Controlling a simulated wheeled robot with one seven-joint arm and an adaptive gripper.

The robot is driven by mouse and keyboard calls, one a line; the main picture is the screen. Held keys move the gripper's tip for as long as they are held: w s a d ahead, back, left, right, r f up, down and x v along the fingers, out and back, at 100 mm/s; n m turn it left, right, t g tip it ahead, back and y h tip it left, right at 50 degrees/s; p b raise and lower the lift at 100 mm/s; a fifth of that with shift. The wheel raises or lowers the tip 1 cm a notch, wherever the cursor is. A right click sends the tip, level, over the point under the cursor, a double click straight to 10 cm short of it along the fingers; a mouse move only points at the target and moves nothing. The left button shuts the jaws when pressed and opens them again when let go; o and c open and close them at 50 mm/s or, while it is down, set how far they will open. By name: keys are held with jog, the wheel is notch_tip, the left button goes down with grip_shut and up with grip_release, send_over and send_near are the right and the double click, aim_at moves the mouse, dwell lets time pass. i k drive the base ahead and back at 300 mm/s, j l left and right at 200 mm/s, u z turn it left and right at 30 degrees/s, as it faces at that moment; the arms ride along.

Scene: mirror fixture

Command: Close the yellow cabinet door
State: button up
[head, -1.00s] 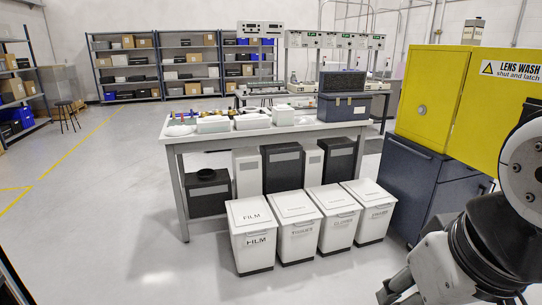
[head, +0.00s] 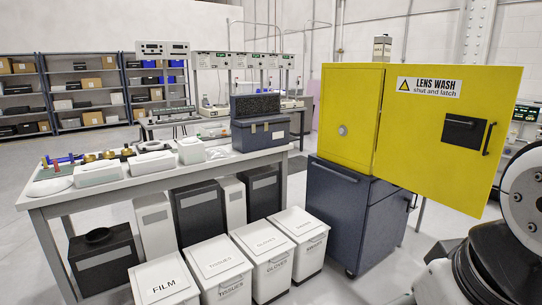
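The yellow cabinet (head: 347,118) stands at the right of the picture on a dark blue-grey base cabinet (head: 338,214). Its yellow door (head: 425,150) stands open, swung out to the right, with its broad face towards me. The door bears a "LENS WASH shut and latch" label (head: 429,87), a black latch plate (head: 464,129) and a black bar handle (head: 488,139) near its free edge. The cabinet's inside is hidden. My arm shows at the lower right, in front of and below the door's free edge. My gripper's fingers are out of the frame.
A white worktable (head: 165,172) with boxes and brass parts stands left of the cabinet. White lidded bins, one marked FILM (head: 164,284), line its front. A blue-grey case (head: 260,132) sits at its right end. Grey floor (head: 350,288) is open before the base cabinet.

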aim_at(455, 167)
jog(key=i+z, duration=0.3)
jog(key=z, duration=0.2)
jog(key=i+j+z, duration=0.2)
jog(key=z, duration=0.3)
jog(key=i+z, duration=0.2)
jog(key=i, duration=0.25)
jog(key=i+j+z, duration=0.15)
jog(key=i, duration=0.35)
